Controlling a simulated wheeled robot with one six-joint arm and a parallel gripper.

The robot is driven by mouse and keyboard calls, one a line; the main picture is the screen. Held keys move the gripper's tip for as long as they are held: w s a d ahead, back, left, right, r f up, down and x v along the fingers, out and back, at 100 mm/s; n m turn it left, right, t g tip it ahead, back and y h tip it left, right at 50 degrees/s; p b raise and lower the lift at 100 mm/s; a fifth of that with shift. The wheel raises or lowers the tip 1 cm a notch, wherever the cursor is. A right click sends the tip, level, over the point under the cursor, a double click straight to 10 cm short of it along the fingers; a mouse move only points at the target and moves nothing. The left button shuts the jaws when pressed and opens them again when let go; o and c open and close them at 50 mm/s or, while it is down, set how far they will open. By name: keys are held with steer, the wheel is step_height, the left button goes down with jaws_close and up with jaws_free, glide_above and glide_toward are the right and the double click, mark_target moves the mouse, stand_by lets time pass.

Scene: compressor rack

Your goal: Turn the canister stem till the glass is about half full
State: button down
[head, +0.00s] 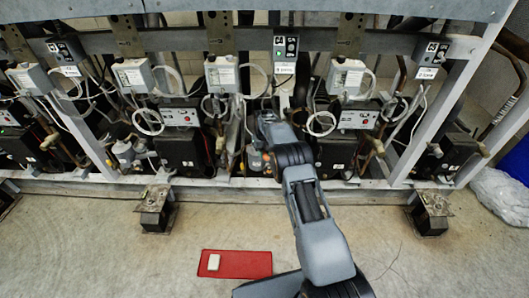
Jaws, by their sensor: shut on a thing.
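My arm reaches up from the lower right into the rack, and its end, my gripper (266,130), is at the middle of the rack just above and beside a small canister (256,161). The gripper is shut on the canister stem, but the wrist covers most of the jaws and the stem. The canister is small and partly hidden behind my arm. The glass and its level are too small and too covered to make out.
Black compressor units (181,150) stand along the rack among cables and pipes. Grey slanted posts (440,110) and a low front beam (100,187) bound the space. A red mat (240,271) with a white block (213,262) lies on the floor. Rusty feet (155,212) stick out in front.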

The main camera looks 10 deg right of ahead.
stand_by(0.4)
steer(key=c, duration=0.8)
jaws_free()
steer(key=shift+c, duration=1.2)
steer(key=shift+f+b, duration=0.35)
steer(key=shift+f, duration=0.1)
steer(key=shift+c, duration=0.4)
jaws_close()
